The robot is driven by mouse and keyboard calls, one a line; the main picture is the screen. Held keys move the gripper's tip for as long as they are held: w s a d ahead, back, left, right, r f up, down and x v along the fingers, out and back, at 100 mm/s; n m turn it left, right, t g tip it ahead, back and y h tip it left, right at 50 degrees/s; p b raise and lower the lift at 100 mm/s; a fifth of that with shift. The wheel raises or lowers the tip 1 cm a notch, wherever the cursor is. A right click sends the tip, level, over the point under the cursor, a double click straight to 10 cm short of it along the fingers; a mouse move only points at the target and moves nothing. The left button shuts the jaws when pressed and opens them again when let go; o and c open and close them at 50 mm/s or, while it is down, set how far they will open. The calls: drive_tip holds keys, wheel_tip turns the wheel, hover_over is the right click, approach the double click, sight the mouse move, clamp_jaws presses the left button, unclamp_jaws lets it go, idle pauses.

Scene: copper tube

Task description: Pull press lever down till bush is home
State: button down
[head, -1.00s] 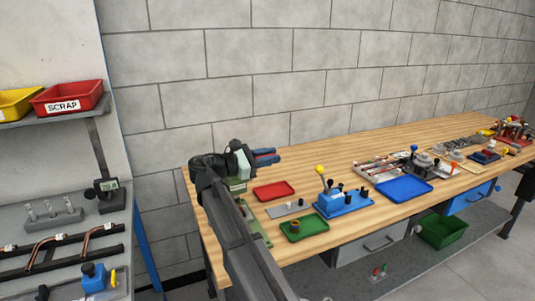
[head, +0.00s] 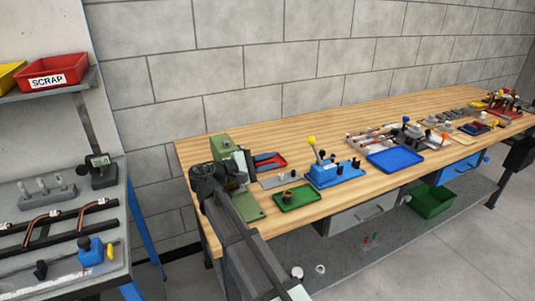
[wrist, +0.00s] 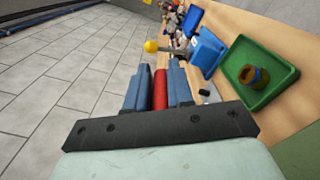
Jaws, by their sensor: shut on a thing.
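The green press (head: 222,148) stands at the near left end of the bench, partly covered by my arm; its base (head: 250,208) shows below. My gripper (head: 268,162) is beside the press, its blue fingers pointing right. In the wrist view, my gripper (wrist: 159,90) is shut on the red lever grip (wrist: 160,90), which lies between the two blue fingers. The lever's shaft and the bush in the press are hidden, so I cannot tell how the bush sits. A brownish ring-shaped part (wrist: 256,78) stands in the green tray (wrist: 283,73).
A blue fixture (head: 335,175) with a yellow-knobbed lever (head: 311,141) stands to the right, then a blue tray (head: 394,160). The green tray (head: 297,204) is near the front edge. Bare bench lies behind.

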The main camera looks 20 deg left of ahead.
drive_tip(key=shift+f, duration=0.65)
drive_tip(key=c, duration=1.1)
unclamp_jaws()
drive_tip(key=shift+o, duration=0.2)
drive_tip(key=v, duration=1.4)
